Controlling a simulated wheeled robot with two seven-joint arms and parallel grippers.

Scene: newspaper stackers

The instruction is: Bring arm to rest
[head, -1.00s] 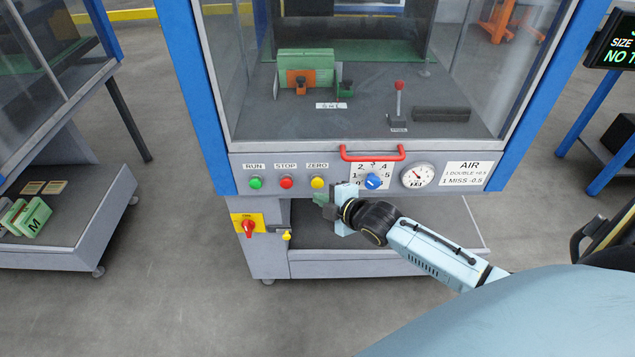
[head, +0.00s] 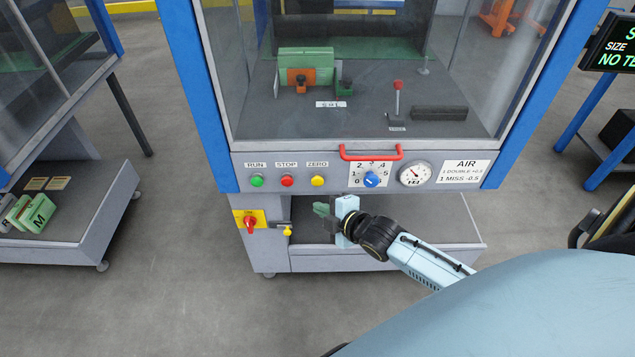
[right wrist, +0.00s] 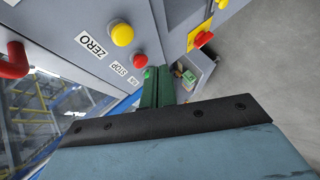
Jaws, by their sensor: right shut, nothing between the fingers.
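My right arm comes in from the lower right in the head view. Its gripper (head: 321,209) is in front of the machine's lower opening, below the yellow ZERO button (head: 317,181) and the blue dial (head: 372,179). The green fingers are shut and empty; they also show in the right wrist view (right wrist: 157,88), pointing along the button panel. No touch between the gripper and the machine can be made out. My left gripper is not in view.
The control panel carries a green RUN button (head: 257,181), a red STOP button (head: 287,181), a gauge (head: 415,174) and a red handle (head: 370,154). A red switch (head: 250,222) sits on a yellow plate at lower left. Open floor (head: 180,290) lies left of the machine.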

